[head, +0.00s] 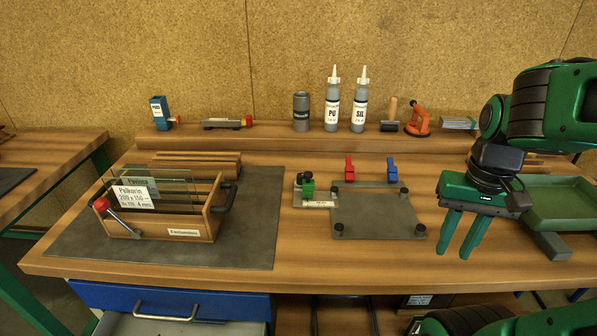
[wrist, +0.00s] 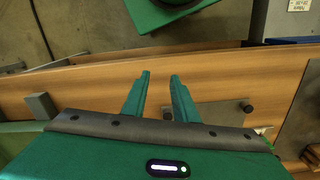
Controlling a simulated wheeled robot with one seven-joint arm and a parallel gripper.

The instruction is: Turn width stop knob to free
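A small green block with a dark knob (head: 308,187) sits on a light metal base with a scale-like strip (head: 318,204), left of centre on the bench. I cannot tell for sure that it is the width stop knob, nor read its setting. Next to it lies a grey plate (head: 378,215) with black round knobs at its corners; part of it also shows in the wrist view (wrist: 225,112). My gripper (head: 458,254) hangs to the right of the plate, fingers pointing down, apart and empty. In the wrist view its two fingers (wrist: 160,75) have a clear gap between them.
A wooden crate (head: 190,225) holding glass panes stands on a dark mat at left. A red clamp-like piece (head: 349,168) and a blue one (head: 391,170) stand behind the plate. Bottles (head: 332,104) line the back shelf. A green tray (head: 570,205) is at right.

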